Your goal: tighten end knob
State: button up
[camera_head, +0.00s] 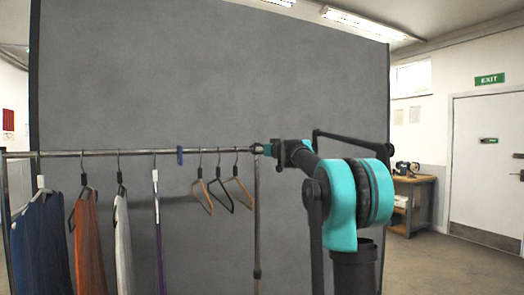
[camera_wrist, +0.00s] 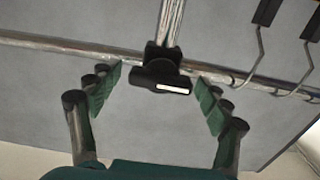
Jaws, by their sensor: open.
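The black end knob (camera_wrist: 160,78) sits where the chrome rail (camera_wrist: 60,46) meets a metal post (camera_wrist: 172,22) in the wrist view. It has a wide bar with a white stripe on its face. My gripper (camera_wrist: 158,84) is open, with one green-padded finger on each side of the knob and a visible gap on both sides. In the head view my gripper (camera_head: 268,149) is at the right end of the rail (camera_head: 130,153), by the top of the post (camera_head: 257,215). The knob is too small there to make out clearly.
Garments in navy (camera_head: 40,240), orange (camera_head: 87,240) and white (camera_head: 123,245) hang on the left. Empty hangers (camera_head: 221,192) hang near my gripper; two hanger hooks (camera_wrist: 261,55) show right of it in the wrist view. A grey backdrop (camera_head: 200,70) stands behind.

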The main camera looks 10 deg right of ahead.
jog(key=shift+c, duration=0.3)
jog(key=c, duration=1.1)
jog(key=shift+m, duration=0.4)
jog(key=m, duration=0.3)
jog(key=shift+d+m, duration=0.15)
jog(key=shift+m, duration=0.25)
jog(key=m, duration=0.4)
jog(key=shift+f+m, duration=0.1)
jog(key=shift+m, duration=0.2)
jog(key=m, duration=0.4)
jog(key=shift+d+f, duration=0.1)
jog(key=shift+f+m, duration=0.1)
jog(key=shift+m, duration=2.1)
